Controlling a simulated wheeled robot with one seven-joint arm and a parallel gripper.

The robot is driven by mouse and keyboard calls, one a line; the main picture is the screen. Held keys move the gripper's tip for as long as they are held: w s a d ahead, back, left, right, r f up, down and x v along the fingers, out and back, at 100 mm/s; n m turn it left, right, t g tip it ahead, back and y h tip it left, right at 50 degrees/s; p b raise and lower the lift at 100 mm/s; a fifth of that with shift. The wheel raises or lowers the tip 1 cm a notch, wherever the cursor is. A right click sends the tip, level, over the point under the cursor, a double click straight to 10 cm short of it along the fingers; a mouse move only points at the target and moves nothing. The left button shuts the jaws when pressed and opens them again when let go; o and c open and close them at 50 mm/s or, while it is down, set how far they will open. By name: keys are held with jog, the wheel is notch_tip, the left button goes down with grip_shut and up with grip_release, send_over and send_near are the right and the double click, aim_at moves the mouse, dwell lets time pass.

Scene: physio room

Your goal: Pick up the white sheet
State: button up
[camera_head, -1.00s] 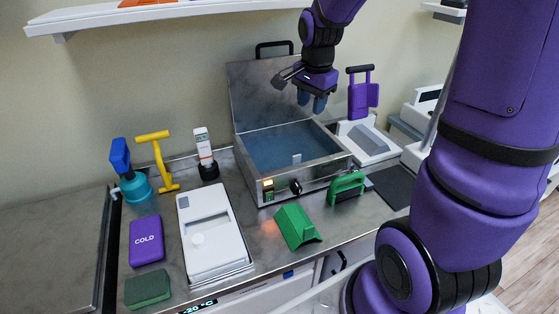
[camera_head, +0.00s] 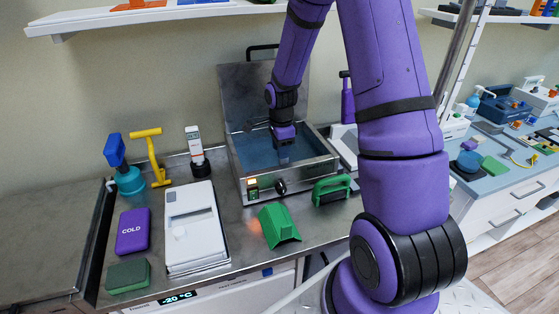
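An open steel water bath (camera_head: 312,171) stands on the counter, its lid upright behind it. It holds blue water. A small pale piece, perhaps the white sheet, showed in the bath near its front wall in the earlier view; now I cannot make it out clearly beside my fingers. My gripper (camera_head: 284,152) points down inside the bath, its fingertips low near the water. The fingers are small and partly hidden, so I cannot tell whether they are open or hold anything.
Left of the bath are a white flat-lidded case (camera_head: 192,230), a purple cold pack (camera_head: 132,232), a green sponge (camera_head: 127,275) and a yellow tool (camera_head: 153,158). In front are a green wedge (camera_head: 278,226) and a green-handled tool (camera_head: 332,189). A shelf (camera_head: 150,16) hangs above.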

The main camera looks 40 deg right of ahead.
aim_at(281, 162)
jog(key=shift+f, duration=2.95)
grip_shut()
